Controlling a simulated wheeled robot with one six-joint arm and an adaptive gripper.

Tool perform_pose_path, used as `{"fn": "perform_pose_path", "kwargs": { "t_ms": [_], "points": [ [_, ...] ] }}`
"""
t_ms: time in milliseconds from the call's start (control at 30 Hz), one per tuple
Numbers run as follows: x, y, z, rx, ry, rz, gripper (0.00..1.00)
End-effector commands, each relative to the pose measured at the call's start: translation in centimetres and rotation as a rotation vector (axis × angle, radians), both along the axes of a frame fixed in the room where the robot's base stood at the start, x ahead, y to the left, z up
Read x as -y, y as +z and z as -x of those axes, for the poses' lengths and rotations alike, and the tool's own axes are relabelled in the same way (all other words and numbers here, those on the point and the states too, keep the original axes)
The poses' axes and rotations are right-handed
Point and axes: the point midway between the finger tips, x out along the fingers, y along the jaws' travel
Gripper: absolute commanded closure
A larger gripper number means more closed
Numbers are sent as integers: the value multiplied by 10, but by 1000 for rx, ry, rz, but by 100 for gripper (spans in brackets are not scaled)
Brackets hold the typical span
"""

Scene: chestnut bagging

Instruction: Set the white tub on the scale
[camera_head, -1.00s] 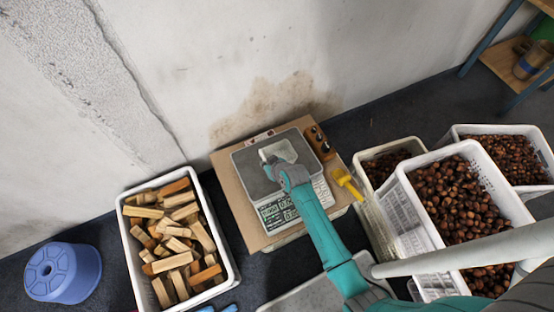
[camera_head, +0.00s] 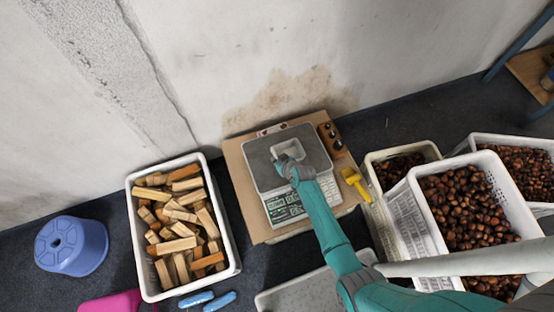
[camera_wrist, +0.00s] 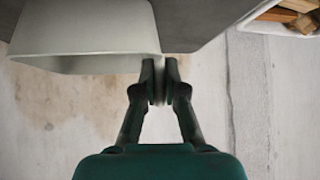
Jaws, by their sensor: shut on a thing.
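The white tub (camera_head: 291,149) is a small open tub over the grey plate of the scale (camera_head: 262,170), in the head view. My gripper (camera_head: 283,164) reaches it from the front and is shut on its near wall. In the wrist view the tub (camera_wrist: 85,35) fills the upper left, and my gripper (camera_wrist: 160,75) has its fingertips pinched on the tub's edge. The dark scale plate (camera_wrist: 190,20) shows behind it. I cannot tell whether the tub's base touches the plate.
The scale stands on a cardboard-topped stand (camera_head: 236,170) by the wall. A crate of wood blocks (camera_head: 143,262) is to the left. Chestnut crates (camera_head: 405,205) are to the right. A yellow-handled tool (camera_head: 354,180) and a wooden block with dark knobs (camera_head: 333,138) lie beside the scale.

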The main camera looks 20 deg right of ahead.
Motion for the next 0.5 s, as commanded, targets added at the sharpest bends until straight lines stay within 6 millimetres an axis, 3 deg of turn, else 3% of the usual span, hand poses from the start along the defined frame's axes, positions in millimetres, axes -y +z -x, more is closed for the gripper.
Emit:
{"fn": "perform_pose_path", "kwargs": {
  "t_ms": [233, 300, 367, 500],
  "points": [
    [0, -1, 0, 0, 0, 0, 100],
    [0, -2, 0, 0, 0, 0, 78],
    [0, -1, 0, 0, 0, 0, 65],
    [0, -2, 0, 0, 0, 0, 65]
  ]
}}
